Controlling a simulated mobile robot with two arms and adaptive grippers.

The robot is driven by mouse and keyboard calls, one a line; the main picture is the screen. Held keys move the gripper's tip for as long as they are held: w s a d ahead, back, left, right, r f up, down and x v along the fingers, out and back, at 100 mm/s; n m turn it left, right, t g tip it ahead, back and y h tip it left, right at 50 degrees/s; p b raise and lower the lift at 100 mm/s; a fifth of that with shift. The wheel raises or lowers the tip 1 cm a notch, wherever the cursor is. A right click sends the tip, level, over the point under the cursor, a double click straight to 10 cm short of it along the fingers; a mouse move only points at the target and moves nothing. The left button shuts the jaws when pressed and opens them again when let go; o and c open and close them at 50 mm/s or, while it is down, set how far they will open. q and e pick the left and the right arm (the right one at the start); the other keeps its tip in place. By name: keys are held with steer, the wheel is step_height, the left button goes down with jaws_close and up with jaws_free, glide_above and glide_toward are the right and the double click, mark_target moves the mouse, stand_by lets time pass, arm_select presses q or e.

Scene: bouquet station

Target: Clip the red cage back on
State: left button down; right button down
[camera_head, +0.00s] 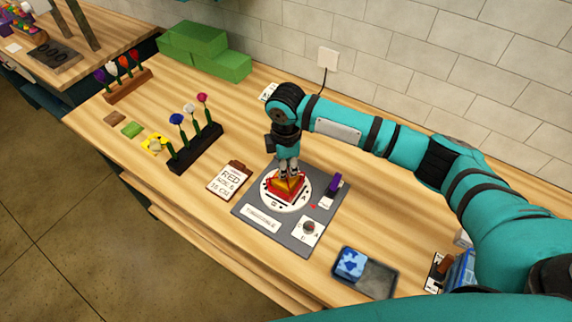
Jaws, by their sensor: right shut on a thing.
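The red cage (282,192) sits low over the white round turntable (270,203) on a dark grey station plate. A yellow-orange piece shows at the cage's top, between its red parts. My right gripper (289,174) points down from above and is shut at the top of the red cage. The fingertips partly cover the cage, and I cannot tell whether the cage is clipped to the turntable. My left gripper is not in view.
The grey plate (243,209) carries a purple upright part (335,182) and a knob (309,227). A clipboard reading RED (229,181) lies to the left. A dark flower rack (196,149) stands farther left. A tray (378,280) with a blue block (351,264) is at front right. Green blocks (204,50) are at the back.

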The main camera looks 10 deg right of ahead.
stand_by(0.4)
steer(key=c, duration=0.8)
jaws_free()
steer(key=shift+c, duration=0.2)
steer(key=shift+r+p, duration=1.35)
steer(key=shift+p, duration=0.1)
steer(key=shift+r, duration=2.15)
jaws_close()
